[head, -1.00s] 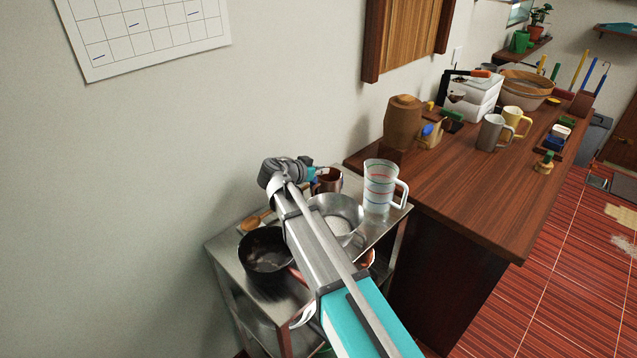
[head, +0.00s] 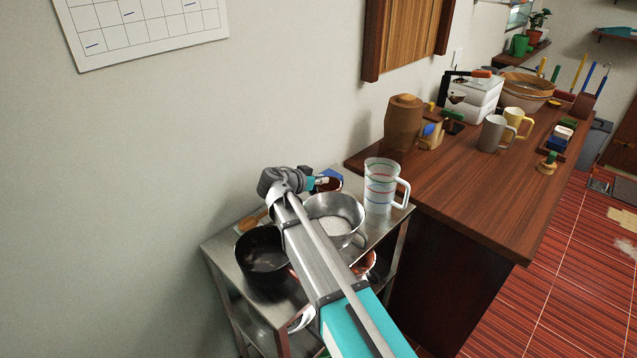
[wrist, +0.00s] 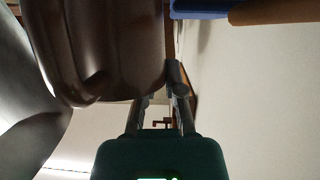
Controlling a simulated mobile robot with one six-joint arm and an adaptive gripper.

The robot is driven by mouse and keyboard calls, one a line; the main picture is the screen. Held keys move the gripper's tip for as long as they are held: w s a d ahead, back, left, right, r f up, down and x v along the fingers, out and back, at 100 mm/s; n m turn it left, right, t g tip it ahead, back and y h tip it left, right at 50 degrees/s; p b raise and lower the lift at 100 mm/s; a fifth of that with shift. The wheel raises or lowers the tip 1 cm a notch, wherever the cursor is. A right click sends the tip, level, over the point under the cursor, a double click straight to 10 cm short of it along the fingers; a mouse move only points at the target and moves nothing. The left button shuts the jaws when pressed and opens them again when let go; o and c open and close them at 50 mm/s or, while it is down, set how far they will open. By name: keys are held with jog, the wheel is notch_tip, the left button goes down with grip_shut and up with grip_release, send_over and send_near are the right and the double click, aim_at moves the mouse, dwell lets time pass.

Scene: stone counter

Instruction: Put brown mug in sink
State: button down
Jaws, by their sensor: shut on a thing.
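The brown mug (head: 329,185) is at the back of the steel cart, by my gripper (head: 319,183). In the wrist view the mug (wrist: 115,50) fills the upper left, dark brown and glossy. My gripper's fingers (wrist: 171,82) are closed against its side there. The grip point is partly hidden, and I cannot tell whether the mug touches the cart. I cannot pick out a sink for certain in these frames.
A clear measuring jug (head: 381,187) stands close right of the mug. A steel pan (head: 347,232) and a dark pot (head: 262,262) crowd the cart (head: 222,253). The wall is behind. A wooden counter (head: 455,195) holds mugs and a canister (head: 403,122).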

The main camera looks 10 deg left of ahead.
jog(key=shift+f, duration=0.1)
jog(key=c, duration=0.8)
grip_release()
jog(key=shift+o, duration=0.2)
jog(key=shift+r, duration=0.2)
jog(key=p+v, duration=0.4)
jog(key=v, duration=0.8)
jog(key=shift+p, duration=0.35)
jog(key=shift+o, duration=0.3)
jog(key=shift+f, duration=0.1)
